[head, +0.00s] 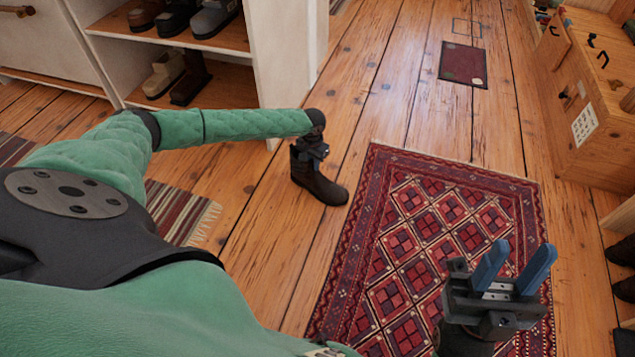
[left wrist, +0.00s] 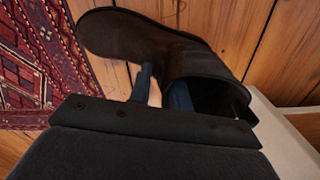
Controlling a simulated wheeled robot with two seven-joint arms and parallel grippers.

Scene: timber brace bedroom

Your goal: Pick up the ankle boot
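The dark brown ankle boot (head: 322,185) stands upright on the plank floor, or just above it, left of the red rug, toe to the right. My left gripper (head: 311,150) is at the top of its shaft from above. In the left wrist view the boot (left wrist: 140,38) fills the upper middle. The blue fingers of the left gripper (left wrist: 160,92) reach the shaft, one at its front and one by the opening. Whether they press on the leather is hidden. My right gripper (head: 514,268) is empty over the rug, its blue fingers apart.
A white shoe shelf (head: 285,60) with several shoes stands behind the boot. A patterned red rug (head: 410,230) lies to its right, a striped rug (head: 180,212) to its left. A wooden chest (head: 590,110) stands at the right.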

